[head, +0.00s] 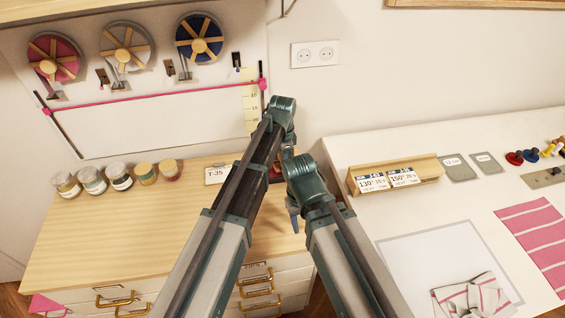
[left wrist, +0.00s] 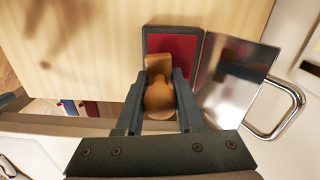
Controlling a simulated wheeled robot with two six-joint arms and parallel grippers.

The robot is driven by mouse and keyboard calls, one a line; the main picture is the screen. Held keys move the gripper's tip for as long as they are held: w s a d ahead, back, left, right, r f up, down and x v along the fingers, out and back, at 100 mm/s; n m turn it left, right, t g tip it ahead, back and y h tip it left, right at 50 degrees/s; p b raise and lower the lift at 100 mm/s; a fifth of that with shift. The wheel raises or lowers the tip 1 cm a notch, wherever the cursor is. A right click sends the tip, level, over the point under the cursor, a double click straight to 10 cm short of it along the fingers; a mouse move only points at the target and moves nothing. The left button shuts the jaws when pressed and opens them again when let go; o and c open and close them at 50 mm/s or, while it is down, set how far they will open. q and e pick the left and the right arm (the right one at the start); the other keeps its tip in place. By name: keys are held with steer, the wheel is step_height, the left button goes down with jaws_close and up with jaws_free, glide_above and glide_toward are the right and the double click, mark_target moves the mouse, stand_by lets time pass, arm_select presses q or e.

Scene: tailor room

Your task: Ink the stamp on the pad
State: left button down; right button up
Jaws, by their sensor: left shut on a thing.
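In the left wrist view my left gripper (left wrist: 160,80) is shut on the brown wooden stamp (left wrist: 158,98), holding it by its rounded handle. The stamp's block end overlaps the near part of the red ink pad (left wrist: 172,45) in its dark case. I cannot tell whether stamp and pad touch. The pad's shiny metal lid (left wrist: 232,85) lies open on its right. In the head view only a bit of the red pad (head: 277,172) shows behind my arms, and the stamp is hidden. My right gripper (head: 293,212) is mostly hidden below its wrist near the dresser's edge.
Several jars (head: 121,177) stand along the back of the wooden dresser top (head: 130,225). A T-35 card (head: 217,174) lies left of the pad. The white table (head: 465,215) on the right holds a wooden card holder (head: 400,173) and striped cloth (head: 535,235). The dresser's left-middle is clear.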

arm_select(q)
steer(key=shift+w+r+p, duration=0.1)
steer(key=shift+r+p, duration=2.25)
steer(key=shift+r, duration=0.25)
